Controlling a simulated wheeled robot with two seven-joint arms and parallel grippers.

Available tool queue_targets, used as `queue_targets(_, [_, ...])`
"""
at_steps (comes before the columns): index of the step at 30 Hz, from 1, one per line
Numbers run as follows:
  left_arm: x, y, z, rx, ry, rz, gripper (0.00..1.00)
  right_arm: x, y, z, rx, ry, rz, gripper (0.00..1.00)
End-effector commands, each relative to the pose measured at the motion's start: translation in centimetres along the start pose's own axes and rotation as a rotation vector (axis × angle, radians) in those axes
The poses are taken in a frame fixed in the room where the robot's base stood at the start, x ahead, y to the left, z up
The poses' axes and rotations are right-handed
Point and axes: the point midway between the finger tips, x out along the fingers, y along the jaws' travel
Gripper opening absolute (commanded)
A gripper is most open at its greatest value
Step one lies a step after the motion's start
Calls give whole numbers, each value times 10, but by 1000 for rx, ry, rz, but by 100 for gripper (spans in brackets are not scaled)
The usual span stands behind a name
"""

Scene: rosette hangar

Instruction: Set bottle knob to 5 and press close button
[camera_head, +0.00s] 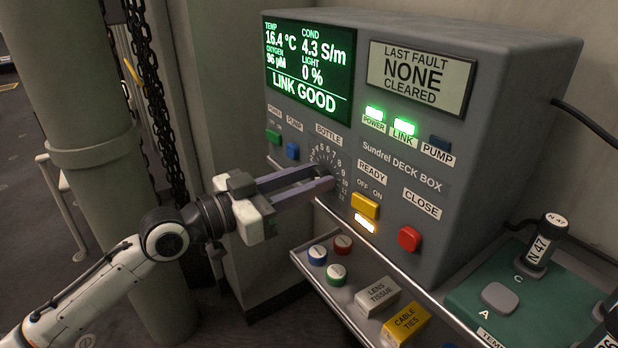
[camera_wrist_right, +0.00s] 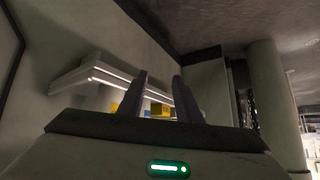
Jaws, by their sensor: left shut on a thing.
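The grey deck box (camera_head: 470,60) stands against the wall with its sloped front towards me. My left gripper (camera_head: 328,178) is at the bottle knob and shut on it; the fingers hide the knob, so its pointer cannot be read. The numbered dial (camera_head: 326,152) shows around the fingertips under the BOTTLE label (camera_head: 328,134). The red close button (camera_head: 409,239) sits below the CLOSE label (camera_head: 422,204), apart from the gripper. My right gripper (camera_wrist_right: 160,90) shows in the right wrist view with its two fingers apart and nothing between them.
A yellow READY switch (camera_head: 366,206) with a lit lamp (camera_head: 365,223) is between knob and red button. A shelf below holds coloured caps (camera_head: 337,274), a lens tissue box (camera_head: 377,296) and a cable ties box (camera_head: 405,324). A green tray (camera_head: 480,306) with an N 47 bottle (camera_head: 546,240) is at right.

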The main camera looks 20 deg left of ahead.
Motion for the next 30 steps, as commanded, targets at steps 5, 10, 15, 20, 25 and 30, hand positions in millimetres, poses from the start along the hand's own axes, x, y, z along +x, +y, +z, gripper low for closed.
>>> queue_targets(5, [0,0,-3,-94,0,0,7,-6,0,-5,3,2,1,31])
queue_targets(10, [0,-1,-3,-234,0,-1,7,-11,1,-6,7,-6,4,31])
queue_targets(15, [0,-1,-3,-393,0,-1,7,-16,4,-6,10,-13,9,31])
queue_targets(20, [0,-2,-2,-546,1,-1,7,-20,7,-7,12,-16,15,31])
queue_targets(25, [0,-2,-2,-709,2,-1,7,-24,9,-12,14,-11,19,31])
queue_targets(30, [0,-2,-2,-871,2,-1,7,-28,9,-12,17,-18,19,31])
